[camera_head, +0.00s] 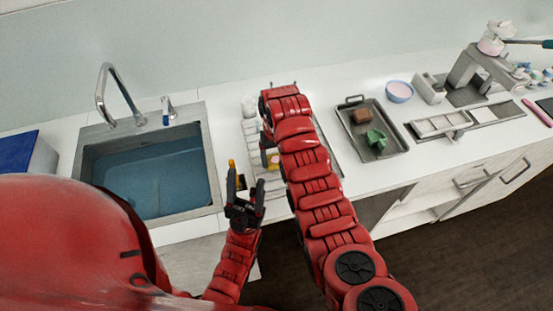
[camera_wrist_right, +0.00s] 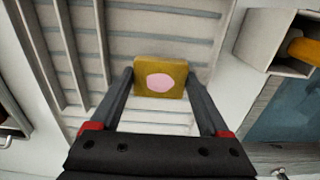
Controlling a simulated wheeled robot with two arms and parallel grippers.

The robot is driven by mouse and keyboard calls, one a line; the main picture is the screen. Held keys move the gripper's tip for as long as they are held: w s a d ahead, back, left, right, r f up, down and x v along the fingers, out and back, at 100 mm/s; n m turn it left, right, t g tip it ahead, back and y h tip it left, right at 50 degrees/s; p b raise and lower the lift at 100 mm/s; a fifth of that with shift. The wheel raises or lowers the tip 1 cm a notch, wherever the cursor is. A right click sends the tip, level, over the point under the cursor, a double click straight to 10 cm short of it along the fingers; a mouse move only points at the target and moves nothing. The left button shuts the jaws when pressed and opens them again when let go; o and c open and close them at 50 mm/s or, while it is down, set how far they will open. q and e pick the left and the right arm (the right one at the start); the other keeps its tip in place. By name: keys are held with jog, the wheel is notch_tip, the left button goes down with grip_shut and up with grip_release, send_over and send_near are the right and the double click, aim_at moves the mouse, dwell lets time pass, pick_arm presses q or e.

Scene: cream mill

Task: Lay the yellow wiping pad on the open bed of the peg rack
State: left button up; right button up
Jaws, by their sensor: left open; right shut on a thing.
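The yellow wiping pad (camera_wrist_right: 145,65), square with a pink round patch, is between the fingertips of my right gripper (camera_wrist_right: 158,80), which is shut on it. The pad lies over the pale slatted bed of the peg rack (camera_wrist_right: 190,20); whether it touches the bed I cannot tell. In the head view, a bit of the pad (camera_head: 272,161) shows beside my right arm, which hides much of the rack (camera_head: 249,130). Upright bars of the rack show left of the pad in the wrist view. My left gripper (camera_head: 243,186) is open and empty, in front of the counter near the sink.
A water-filled sink (camera_head: 150,170) with a tap is left of the rack. An orange-ended thing (camera_wrist_right: 305,48) stands in a small box (camera_wrist_right: 272,30) beside the rack.

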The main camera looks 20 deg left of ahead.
jog(key=shift+f, duration=0.8)
jog(key=shift+f, duration=0.1)
